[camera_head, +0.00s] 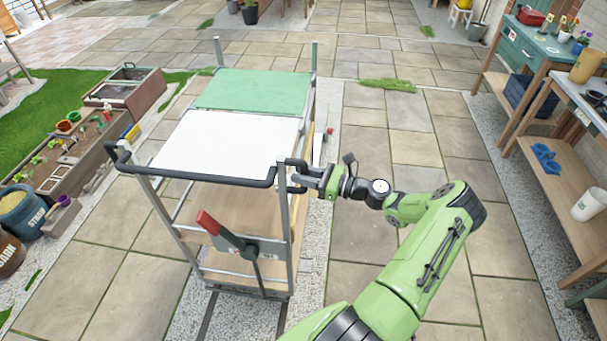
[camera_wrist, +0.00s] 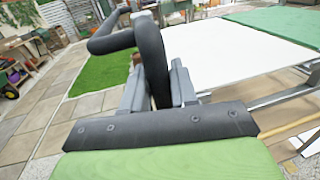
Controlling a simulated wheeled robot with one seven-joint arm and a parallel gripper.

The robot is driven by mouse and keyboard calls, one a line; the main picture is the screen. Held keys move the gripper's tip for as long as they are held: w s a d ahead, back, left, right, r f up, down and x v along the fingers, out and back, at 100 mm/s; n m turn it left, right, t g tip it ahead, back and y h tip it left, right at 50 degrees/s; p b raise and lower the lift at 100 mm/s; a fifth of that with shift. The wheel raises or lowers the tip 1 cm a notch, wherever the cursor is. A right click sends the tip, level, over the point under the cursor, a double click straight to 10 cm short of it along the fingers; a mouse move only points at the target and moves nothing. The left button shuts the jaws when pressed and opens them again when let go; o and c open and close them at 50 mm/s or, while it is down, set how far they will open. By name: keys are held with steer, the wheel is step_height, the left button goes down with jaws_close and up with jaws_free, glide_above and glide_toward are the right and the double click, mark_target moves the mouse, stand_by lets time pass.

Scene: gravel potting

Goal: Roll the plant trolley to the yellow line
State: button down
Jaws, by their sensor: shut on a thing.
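The plant trolley (camera_head: 228,180) stands in front of me, with a white and a green panel on top, wooden shelves and metal posts. Its dark handle (camera_head: 200,181) runs along the near edge. My gripper (camera_head: 304,176) is shut on the handle's right end. In the wrist view, the fingers (camera_wrist: 160,88) are on either side of the dark handle bar (camera_wrist: 152,60). A lever with a red grip (camera_head: 208,222) slants across the trolley's near end. No yellow line shows in either view.
Dark rails (camera_head: 207,318) run on gravel under the trolley. A raised wooden planter (camera_head: 77,165) and a blue tub (camera_head: 22,212) stand at left. A workbench with shelves (camera_head: 545,160) stands at right. Paving beyond the trolley (camera_head: 290,50) looks clear.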

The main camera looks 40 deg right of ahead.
steer(key=c, duration=1)
jaws_free()
steer(key=b+v, duration=0.1)
steer(key=v, duration=1.5)
steer(key=shift+b, duration=0.35)
steer(key=shift+w, duration=0.1)
